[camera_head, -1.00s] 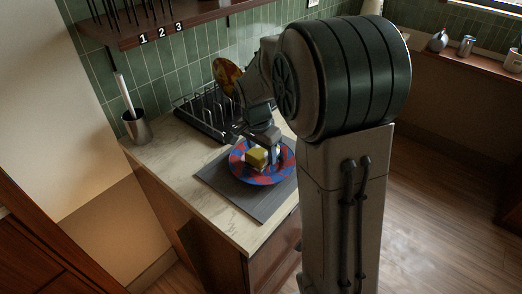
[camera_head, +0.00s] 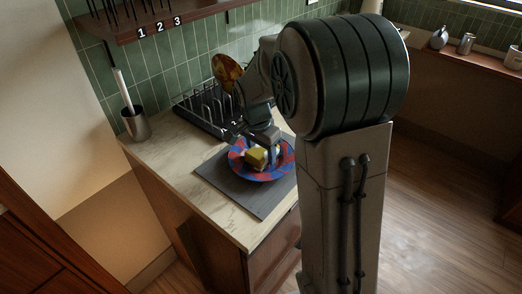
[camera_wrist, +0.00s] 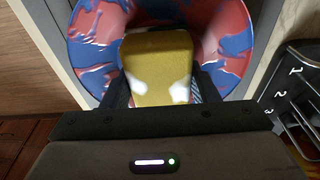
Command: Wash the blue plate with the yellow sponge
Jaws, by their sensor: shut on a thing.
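The blue plate (camera_head: 278,173), patterned in blue and red, lies on a dark grey mat on the counter; it also shows in the wrist view (camera_wrist: 232,45). The yellow sponge (camera_head: 256,158) is over the middle of the plate, held between the two fingers of my gripper (camera_wrist: 160,92). In the wrist view the sponge (camera_wrist: 157,62) has white patches, maybe foam, near its lower corners. My gripper points down at the plate. Whether the sponge presses on the plate cannot be told.
A dark dish rack (camera_head: 205,110) with numbered slots stands behind the plate, with an amber-patterned plate (camera_head: 227,70) at its back. A metal cup (camera_head: 137,125) with a white-handled tool stands at the counter's left. The grey mat (camera_head: 225,185) has bare room left of the plate.

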